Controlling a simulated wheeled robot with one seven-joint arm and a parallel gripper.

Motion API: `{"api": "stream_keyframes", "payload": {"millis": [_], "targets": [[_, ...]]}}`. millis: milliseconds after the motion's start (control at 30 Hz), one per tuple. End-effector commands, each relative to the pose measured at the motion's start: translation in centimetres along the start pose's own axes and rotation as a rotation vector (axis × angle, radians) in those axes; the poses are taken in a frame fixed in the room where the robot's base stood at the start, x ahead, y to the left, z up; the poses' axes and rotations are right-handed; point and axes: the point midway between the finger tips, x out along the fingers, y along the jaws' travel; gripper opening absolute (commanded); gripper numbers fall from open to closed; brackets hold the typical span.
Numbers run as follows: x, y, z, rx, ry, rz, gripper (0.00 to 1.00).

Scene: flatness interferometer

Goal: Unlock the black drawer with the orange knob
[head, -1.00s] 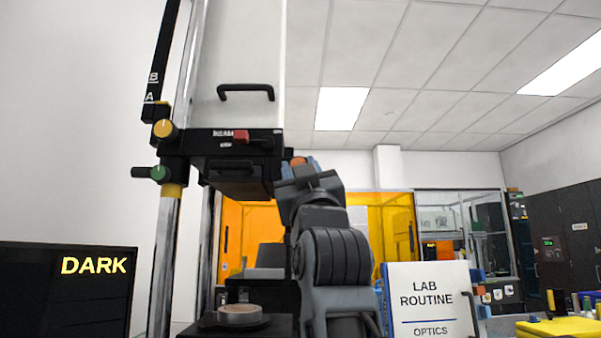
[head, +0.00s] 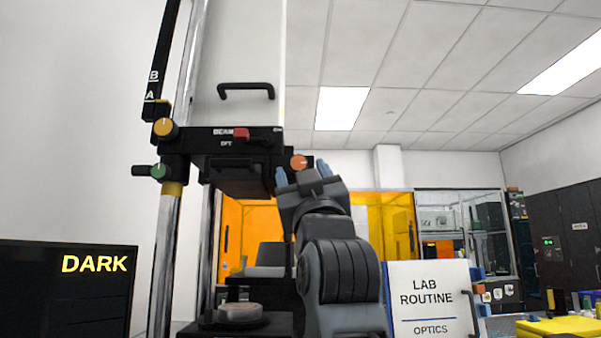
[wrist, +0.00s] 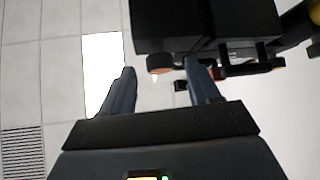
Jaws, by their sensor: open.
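The orange knob (head: 298,162) sits at the right end of the black housing (head: 203,142) in the head view. The black drawer (head: 236,176) hangs under that housing, to the knob's left, and looks closed. My gripper (head: 303,174) is open and empty, its blue-grey fingertips just below the knob and to either side of it in the picture. In the wrist view the knob (wrist: 158,63) shows between my fingertips (wrist: 160,68), partly hidden and nearer the right finger. I cannot tell whether the fingers touch it.
A yellow knob (head: 166,128), a green knob (head: 159,172) and a red slider (head: 241,134) are on the same instrument. A round sample (head: 240,312) rests on the stage below. A white LAB ROUTINE board (head: 430,298) stands right of my arm. Space above the gripper is clear.

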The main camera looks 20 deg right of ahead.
Motion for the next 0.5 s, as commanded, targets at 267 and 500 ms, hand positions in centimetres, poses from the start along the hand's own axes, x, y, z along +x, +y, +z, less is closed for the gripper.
{"api": "stream_keyframes", "payload": {"millis": [267, 500], "targets": [[-4.5, -0.1, 0.1, 0.001, -0.001, -0.001, 0.61], [-5.6, 0.0, 0.1, 0.001, -0.001, 0.0, 0.61]]}}
